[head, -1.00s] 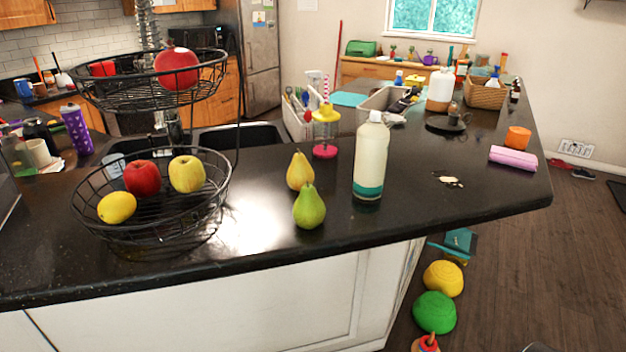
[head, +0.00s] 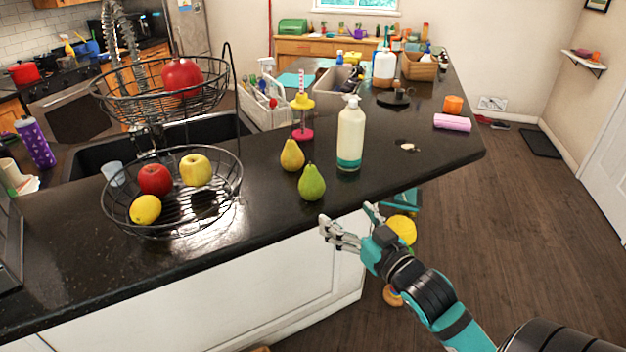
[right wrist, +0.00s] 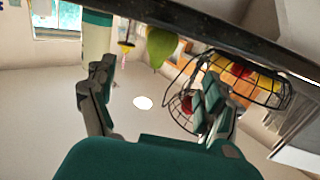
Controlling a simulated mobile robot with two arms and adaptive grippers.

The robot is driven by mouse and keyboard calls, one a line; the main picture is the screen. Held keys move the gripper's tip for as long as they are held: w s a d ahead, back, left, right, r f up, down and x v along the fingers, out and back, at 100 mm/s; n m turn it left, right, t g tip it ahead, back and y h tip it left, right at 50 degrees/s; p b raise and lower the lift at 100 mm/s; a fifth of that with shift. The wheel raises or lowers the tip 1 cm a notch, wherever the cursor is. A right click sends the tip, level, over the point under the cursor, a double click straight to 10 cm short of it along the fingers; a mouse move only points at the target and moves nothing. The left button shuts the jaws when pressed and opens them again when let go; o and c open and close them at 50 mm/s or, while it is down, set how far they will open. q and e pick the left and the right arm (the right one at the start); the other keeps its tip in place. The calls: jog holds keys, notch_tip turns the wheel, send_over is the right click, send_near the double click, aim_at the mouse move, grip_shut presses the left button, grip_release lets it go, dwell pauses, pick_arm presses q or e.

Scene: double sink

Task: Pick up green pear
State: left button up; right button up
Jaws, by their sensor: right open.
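The green pear (head: 311,184) stands upright near the front edge of the dark counter, just in front of a yellow pear (head: 292,155). My right gripper (head: 347,222) is open and empty, in front of the counter edge, to the right of and below the green pear, not touching it. In the right wrist view the green pear (right wrist: 161,46) shows near the top, beyond the open fingers (right wrist: 155,100). My left gripper is not in view.
A white bottle with a teal base (head: 350,135) stands right of the pears. A two-tier wire basket (head: 236,175) with apples and a lemon is on the left. The dark counter (head: 265,225) is bare in front of the basket and pears.

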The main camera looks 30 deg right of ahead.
aim_at(311, 184)
jog(key=w, duration=0.3)
jog(key=w+p, duration=0.1)
jog(key=w, duration=0.2)
jog(key=w+p, duration=0.1)
jog(key=w, duration=0.2)
jog(key=shift+w+d+f, duration=0.15)
jog(key=shift+w+d, duration=0.1)
jog(key=shift+w, duration=0.1)
jog(key=w+p, duration=0.2)
jog(key=w, duration=0.3)
jog(key=shift+d+f+p, duration=0.15)
jog(key=shift+d+p, duration=0.1)
jog(key=shift+p, duration=0.15)
jog(key=shift+w+f, duration=0.15)
jog(key=shift+w, duration=0.1)
jog(key=shift+s, duration=0.1)
jog(key=shift+c, duration=0.5)
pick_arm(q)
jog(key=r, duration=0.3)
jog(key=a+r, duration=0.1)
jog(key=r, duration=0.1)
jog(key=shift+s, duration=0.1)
pick_arm(e)
jog(key=c, duration=1.2)
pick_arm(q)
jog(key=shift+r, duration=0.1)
